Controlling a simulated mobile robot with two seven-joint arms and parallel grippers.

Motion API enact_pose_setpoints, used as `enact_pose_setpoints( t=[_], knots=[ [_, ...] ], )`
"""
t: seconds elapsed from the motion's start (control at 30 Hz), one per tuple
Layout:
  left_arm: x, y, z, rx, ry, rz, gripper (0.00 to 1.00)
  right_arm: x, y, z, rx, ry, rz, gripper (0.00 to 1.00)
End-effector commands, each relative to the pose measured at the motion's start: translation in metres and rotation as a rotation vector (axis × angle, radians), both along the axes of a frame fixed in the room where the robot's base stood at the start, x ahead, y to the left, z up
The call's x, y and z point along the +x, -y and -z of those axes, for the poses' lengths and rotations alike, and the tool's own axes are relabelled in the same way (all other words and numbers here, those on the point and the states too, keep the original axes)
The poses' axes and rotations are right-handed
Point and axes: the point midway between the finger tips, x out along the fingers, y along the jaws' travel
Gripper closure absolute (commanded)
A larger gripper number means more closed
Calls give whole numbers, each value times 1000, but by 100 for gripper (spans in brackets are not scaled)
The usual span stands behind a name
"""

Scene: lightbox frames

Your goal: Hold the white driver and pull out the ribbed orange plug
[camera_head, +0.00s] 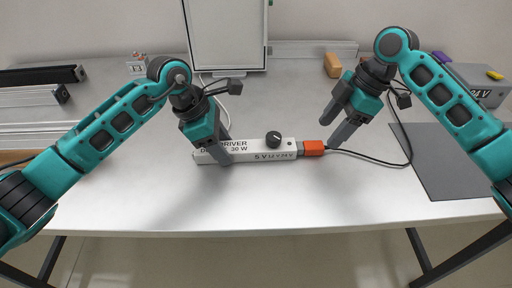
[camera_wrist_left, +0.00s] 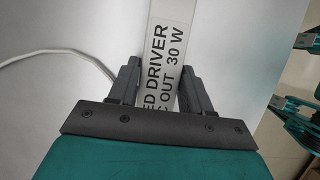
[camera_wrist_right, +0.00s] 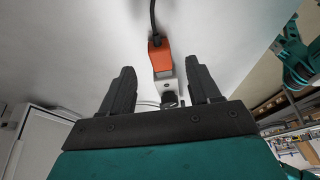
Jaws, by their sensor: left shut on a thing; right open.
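The white driver (camera_head: 262,155), a long box with black lettering and a black knob (camera_head: 273,139), lies on the table in the head view. My left gripper (camera_head: 222,158) is shut on its left part; the left wrist view shows the driver (camera_wrist_left: 178,60) between the fingers (camera_wrist_left: 157,88). The orange plug (camera_head: 314,148) sits at the driver's right end with a dark cable leaving it. My right gripper (camera_head: 334,130) is open and empty, above and just right of the plug. The right wrist view shows the plug (camera_wrist_right: 160,58) beyond the open fingertips (camera_wrist_right: 159,75). Its ribs are too small to make out.
A white framed panel (camera_head: 226,35) stands behind the driver. A wooden block (camera_head: 332,65) lies at the back. A grey mat (camera_head: 450,160) and a grey box (camera_head: 480,85) are at right. Metal rails (camera_head: 40,100) lie at left. The front table strip is clear.

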Motion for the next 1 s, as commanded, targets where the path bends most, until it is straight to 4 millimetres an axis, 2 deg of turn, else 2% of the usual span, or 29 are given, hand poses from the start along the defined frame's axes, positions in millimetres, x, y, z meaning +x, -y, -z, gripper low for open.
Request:
enact_pose_setpoints(
  t=[0.2, 0.5, 0.9, 1.0],
  knots=[
    [0, 0, 0, 0, 0, 0, 90, -1, -9, 21, 1, -2, -1, 38],
    [0, 0, 0, 0, 0, 0, 90, -1, -17, 40, 0, -2, 0, 38],
    [0, 0, 0, 0, 0, 0, 90, -1, -18, 44, 1, 0, 1, 38],
    [0, 0, 0, 0, 0, 0, 90, -1, -18, 43, 0, 0, 1, 46]
  ],
)
